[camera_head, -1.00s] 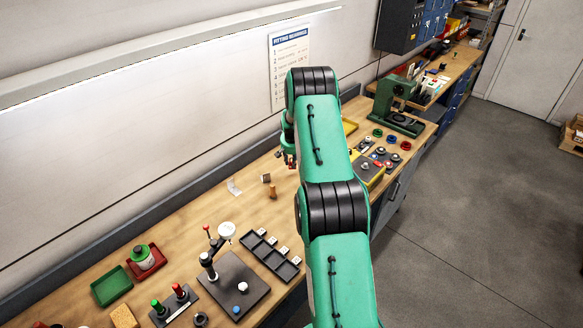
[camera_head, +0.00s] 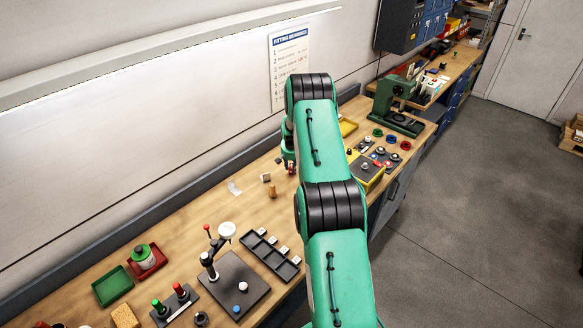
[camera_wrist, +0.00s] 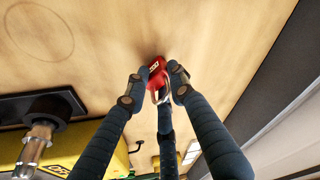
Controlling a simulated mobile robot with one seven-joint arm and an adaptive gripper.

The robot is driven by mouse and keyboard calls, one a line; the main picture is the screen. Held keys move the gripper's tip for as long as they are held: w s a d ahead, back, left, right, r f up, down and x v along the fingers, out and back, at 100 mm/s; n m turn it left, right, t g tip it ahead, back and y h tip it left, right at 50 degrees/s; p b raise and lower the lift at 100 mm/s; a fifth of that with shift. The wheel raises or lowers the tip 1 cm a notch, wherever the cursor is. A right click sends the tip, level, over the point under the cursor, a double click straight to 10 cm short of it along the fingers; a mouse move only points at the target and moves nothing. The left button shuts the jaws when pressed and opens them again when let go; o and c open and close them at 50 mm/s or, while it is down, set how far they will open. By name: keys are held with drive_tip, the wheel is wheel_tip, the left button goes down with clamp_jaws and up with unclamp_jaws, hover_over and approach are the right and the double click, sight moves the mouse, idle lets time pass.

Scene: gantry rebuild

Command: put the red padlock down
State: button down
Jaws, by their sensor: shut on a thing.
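The red padlock (camera_wrist: 155,66) is in the wrist view, with a pale label on its body and its metal shackle toward my gripper. My gripper (camera_wrist: 158,84) has its dark fingers closed around the padlock. The padlock's body sticks out past the fingertips, over the wooden bench top (camera_wrist: 110,35). A faint shadow lies close by it; I cannot tell whether it touches the wood. In the head view my gripper (camera_head: 290,168) is low over the bench, partly behind my green arm, and the padlock is too small to make out surely.
A small pale block (camera_head: 265,177) and a brown piece (camera_head: 272,191) stand just left of my gripper. A black tray (camera_head: 270,256) lies nearer. The wood around the padlock is bare.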

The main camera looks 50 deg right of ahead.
drive_tip(key=shift+f, duration=0.15)
drive_tip(key=c, duration=1.5)
unclamp_jaws()
drive_tip(key=shift+o, duration=0.2)
drive_tip(key=shift+r, duration=0.2)
drive_tip(key=b+v, duration=0.1)
drive_tip(key=v, duration=1.1)
drive_tip(key=shift+w, duration=0.1)
